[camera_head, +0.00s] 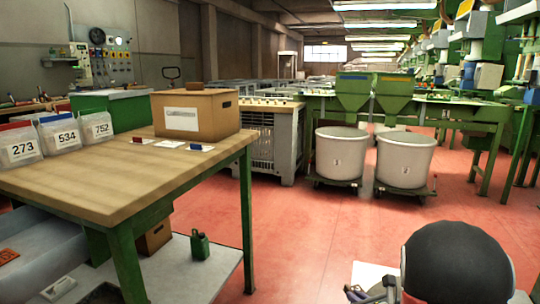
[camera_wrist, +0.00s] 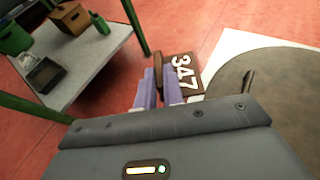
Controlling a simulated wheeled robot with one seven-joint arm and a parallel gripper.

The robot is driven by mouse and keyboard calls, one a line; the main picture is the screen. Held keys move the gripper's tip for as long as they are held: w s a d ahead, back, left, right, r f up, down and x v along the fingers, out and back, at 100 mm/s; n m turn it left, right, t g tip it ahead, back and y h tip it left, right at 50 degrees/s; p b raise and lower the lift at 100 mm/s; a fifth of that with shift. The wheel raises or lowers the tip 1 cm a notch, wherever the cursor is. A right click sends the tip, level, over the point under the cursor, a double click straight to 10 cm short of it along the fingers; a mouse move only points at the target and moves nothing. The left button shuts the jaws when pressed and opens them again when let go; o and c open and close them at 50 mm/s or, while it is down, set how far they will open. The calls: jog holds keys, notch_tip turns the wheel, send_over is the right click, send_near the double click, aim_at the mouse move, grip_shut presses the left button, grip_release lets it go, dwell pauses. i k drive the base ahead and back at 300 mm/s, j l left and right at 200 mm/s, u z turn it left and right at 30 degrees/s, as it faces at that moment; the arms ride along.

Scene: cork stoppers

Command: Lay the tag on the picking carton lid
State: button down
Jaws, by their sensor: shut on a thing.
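The carton (camera_head: 205,117) is a brown cardboard box with a white label on its front, standing on the wooden table. Its lid (camera_head: 180,91) is flat on top, and a small brown thing (camera_head: 192,85) lies near its back edge. My gripper (camera_wrist: 158,88) has pale purple fingers and is shut on a brown tag (camera_wrist: 184,78) with the white number 347. The tag sticks out to the right of the fingers in the wrist view. In the head view my gripper (camera_head: 362,295) is low at the bottom edge, far right of the table; the tag is not clear there.
The wooden table (camera_head: 80,190) also bears bags marked 273 (camera_head: 20,148), 534 (camera_head: 65,137) and 752 (camera_head: 100,130), plus small white cards (camera_head: 168,143) in front of the carton. A green can (camera_head: 200,246) stands on the lower shelf. Red floor between table and gripper is clear.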

aim_at(195, 89)
jog(key=i+u, duration=0.45)
jog(key=i, duration=1.45)
